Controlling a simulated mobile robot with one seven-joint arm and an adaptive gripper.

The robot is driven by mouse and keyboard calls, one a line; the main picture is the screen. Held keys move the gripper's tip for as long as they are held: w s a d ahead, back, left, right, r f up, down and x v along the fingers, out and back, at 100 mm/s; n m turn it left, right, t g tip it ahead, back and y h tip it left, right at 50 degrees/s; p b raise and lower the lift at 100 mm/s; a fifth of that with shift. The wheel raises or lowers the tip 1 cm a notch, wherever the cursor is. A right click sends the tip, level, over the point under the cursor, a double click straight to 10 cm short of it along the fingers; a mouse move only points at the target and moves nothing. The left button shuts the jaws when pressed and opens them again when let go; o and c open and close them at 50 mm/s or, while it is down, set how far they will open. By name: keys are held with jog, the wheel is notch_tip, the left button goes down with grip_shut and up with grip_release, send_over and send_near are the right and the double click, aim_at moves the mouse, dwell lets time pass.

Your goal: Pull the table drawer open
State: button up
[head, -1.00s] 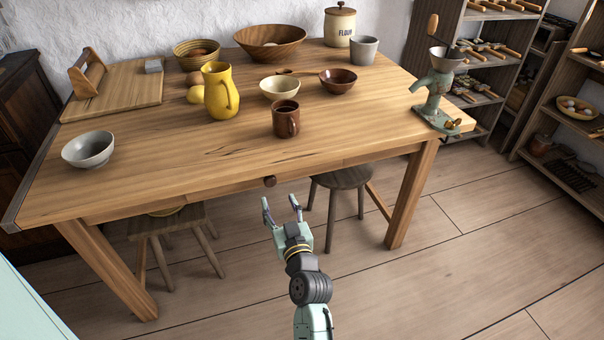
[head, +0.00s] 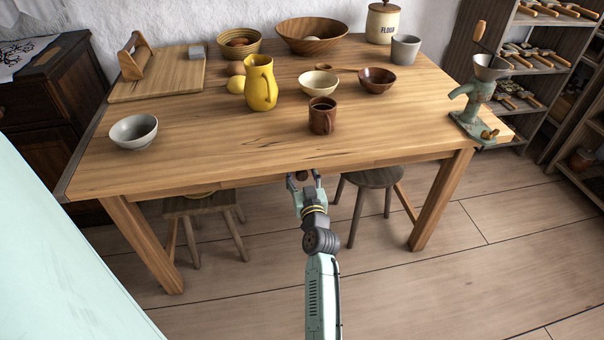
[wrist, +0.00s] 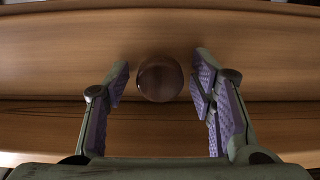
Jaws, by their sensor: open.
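The wooden table (head: 220,160) has a drawer in its front, and the drawer front (wrist: 60,62) fills much of the wrist view. A round dark brown knob (wrist: 160,78) sits on it; in the head view the knob (head: 301,175) shows under the table's front edge. My gripper (head: 306,180) is open at the knob. In the wrist view the two purple-padded fingers of my gripper (wrist: 160,80) stand on either side of the knob, with a gap on each side. The drawer looks shut.
On the table are a brown mug (head: 322,118) near the front edge, a yellow jug (head: 260,85), a grey bowl (head: 134,131) and several other bowls. A green grinder (head: 475,105) stands at the right end. Stools (head: 202,204) are under the table. The floor in front is clear.

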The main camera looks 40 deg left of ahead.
jog(key=shift+c, duration=0.6)
grip_shut()
